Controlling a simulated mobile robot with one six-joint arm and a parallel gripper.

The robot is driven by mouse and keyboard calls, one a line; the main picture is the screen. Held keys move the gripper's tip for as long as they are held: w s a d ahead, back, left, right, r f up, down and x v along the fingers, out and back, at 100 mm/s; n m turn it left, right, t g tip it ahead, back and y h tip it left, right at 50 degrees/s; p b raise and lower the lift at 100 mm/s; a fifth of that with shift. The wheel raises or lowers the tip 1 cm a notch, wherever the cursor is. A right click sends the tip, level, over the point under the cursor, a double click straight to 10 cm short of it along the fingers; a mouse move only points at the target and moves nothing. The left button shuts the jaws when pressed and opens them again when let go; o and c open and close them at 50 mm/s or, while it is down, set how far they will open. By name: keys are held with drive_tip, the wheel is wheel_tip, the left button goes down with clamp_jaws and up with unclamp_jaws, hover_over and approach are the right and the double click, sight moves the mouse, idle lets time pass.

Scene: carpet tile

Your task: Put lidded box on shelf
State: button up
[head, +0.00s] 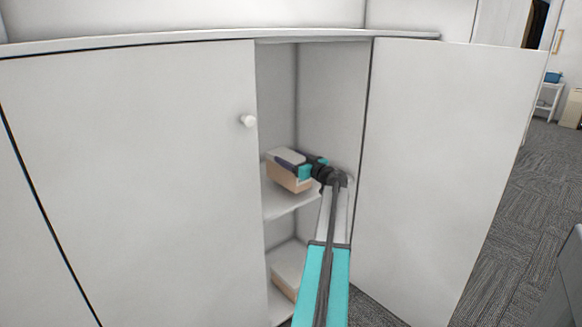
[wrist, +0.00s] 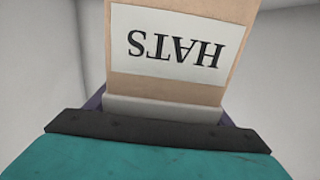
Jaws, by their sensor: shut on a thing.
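The lidded box (head: 287,178) is tan with a pale lid. In the head view it is inside the open cabinet, at the level of the middle shelf (head: 285,203). My gripper (head: 300,168) is shut on the box from its right side, over the lid. In the wrist view the box (wrist: 231,12) shows a white label reading HATS, upside down in the picture. The dark gripper edge (wrist: 160,130) lies across its near end. I cannot tell whether the box's underside rests on the shelf or is just above it.
The right cabinet door (head: 445,170) stands open and the left door (head: 135,180) is closed, with a white knob (head: 248,121). My arm passes through the opening. Another pale box (head: 288,268) sits on the lower shelf. Carpet floor is free at the right.

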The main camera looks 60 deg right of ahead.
drive_tip(key=shift+f, duration=1.65)
drive_tip(key=shift+f, duration=0.15)
drive_tip(key=o, duration=2)
drive_tip(key=v, duration=1.2)
